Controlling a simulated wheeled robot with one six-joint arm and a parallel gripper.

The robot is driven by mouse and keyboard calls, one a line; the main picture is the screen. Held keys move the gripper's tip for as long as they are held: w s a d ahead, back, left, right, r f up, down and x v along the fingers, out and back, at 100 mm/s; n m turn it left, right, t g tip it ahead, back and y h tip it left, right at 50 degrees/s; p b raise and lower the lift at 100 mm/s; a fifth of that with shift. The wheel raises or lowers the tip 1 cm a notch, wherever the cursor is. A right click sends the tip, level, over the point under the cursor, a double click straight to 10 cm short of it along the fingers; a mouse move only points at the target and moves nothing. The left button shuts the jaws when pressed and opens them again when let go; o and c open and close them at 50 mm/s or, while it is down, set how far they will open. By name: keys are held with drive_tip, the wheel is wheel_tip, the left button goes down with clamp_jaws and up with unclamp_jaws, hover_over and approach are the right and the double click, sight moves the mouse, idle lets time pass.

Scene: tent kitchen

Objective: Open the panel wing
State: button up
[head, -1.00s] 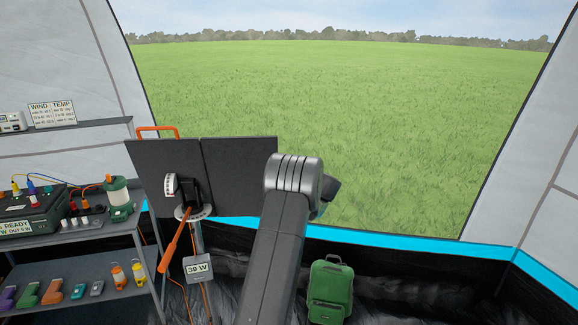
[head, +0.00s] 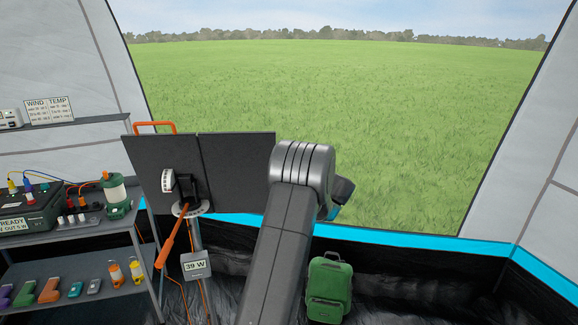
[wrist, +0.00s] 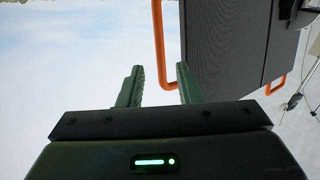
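The dark two-part panel (head: 235,165) stands upright on a post in the head view, with a seam between its left and right parts. An orange handle (head: 154,125) rises above its top left. My gripper is hidden behind my own arm in the head view. In the wrist view my gripper (wrist: 160,75) is open, its two green fingers apart. An orange handle bar (wrist: 158,40) at the edge of the dark panel (wrist: 225,45) appears between the fingertips. Its lower bend passes behind the right finger. I cannot tell how far beyond the fingertips it is. Another orange handle (wrist: 277,84) shows farther right.
An orange lever (head: 172,238) and a 39 W display (head: 196,265) are on the post. A shelf unit (head: 75,275) with a lantern (head: 115,192) and several small items stands left. A green backpack (head: 329,288) sits on the floor. Open grass lies beyond the tent.

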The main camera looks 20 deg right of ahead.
drive_tip(key=b+v, duration=0.1)
drive_tip(key=v, duration=0.6)
drive_tip(key=shift+s, duration=0.1)
drive_tip(key=p+x, duration=0.3)
drive_tip(key=x, duration=1)
drive_tip(key=shift+w+a, duration=0.1)
drive_tip(key=shift+w, duration=0.25)
drive_tip(key=shift+f, duration=0.15)
drive_tip(key=shift+s, duration=0.1)
